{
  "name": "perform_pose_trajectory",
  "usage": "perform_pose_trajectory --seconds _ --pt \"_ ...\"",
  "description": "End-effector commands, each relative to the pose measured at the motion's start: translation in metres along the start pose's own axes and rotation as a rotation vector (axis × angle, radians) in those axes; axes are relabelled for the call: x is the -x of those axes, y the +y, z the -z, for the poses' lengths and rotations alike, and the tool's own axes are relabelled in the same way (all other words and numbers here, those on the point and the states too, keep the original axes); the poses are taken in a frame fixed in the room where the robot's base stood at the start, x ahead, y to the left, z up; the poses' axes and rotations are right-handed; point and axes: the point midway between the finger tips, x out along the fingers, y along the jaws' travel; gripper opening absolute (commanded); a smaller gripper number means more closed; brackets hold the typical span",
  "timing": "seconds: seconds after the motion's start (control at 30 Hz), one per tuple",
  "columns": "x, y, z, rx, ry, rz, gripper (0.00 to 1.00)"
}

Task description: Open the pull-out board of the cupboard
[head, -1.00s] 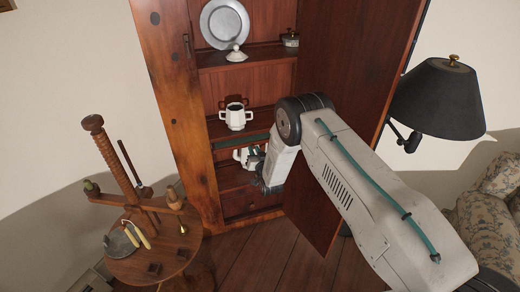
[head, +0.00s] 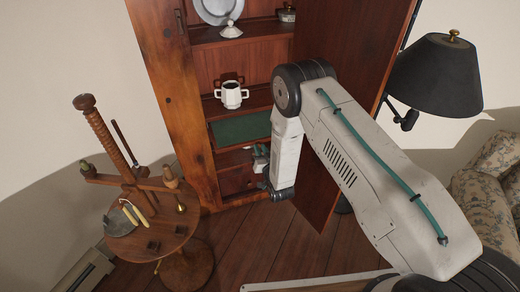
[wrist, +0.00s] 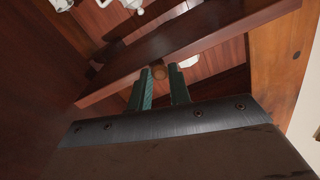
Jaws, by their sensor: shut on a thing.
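The pull-out board (head: 238,129) is part-way out of the cupboard (head: 185,105), and its green top shows in the head view below the shelf with the white cup. In the wrist view the wooden board (wrist: 205,38) runs slanting across the upper middle. A small round wooden knob (wrist: 159,71) sits between my green fingertips. My gripper (head: 259,157) is shut on this knob at the board's front; its green fingers also show in the wrist view (wrist: 160,88). My arm hides part of the cupboard's right side in the head view.
The cupboard door (head: 350,70) stands open on the right, close to my arm. A white two-handled cup (head: 231,96) stands on the shelf above. A black lamp (head: 440,85) is at right, a round wooden stand (head: 150,235) at left. Floor in front is clear.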

Motion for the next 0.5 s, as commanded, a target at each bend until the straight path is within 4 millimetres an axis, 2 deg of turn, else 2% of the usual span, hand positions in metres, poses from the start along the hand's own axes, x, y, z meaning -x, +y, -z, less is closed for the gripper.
perform_pose_trajectory --seconds 0.07,0.1,0.13,0.17,0.5 --pt "-0.0001 -0.001 -0.0004 0.0 -0.001 0.002 0.0" --pt "-0.0001 -0.0011 -0.0004 0.0 -0.001 0.002 0.3" --pt "-0.0002 -0.001 -0.0004 0.0 -0.001 0.002 0.39" --pt "-0.0002 -0.001 -0.0003 0.0 -0.001 0.002 0.41" --pt "0.0046 -0.0018 -0.001 0.0 -0.001 0.001 0.41"
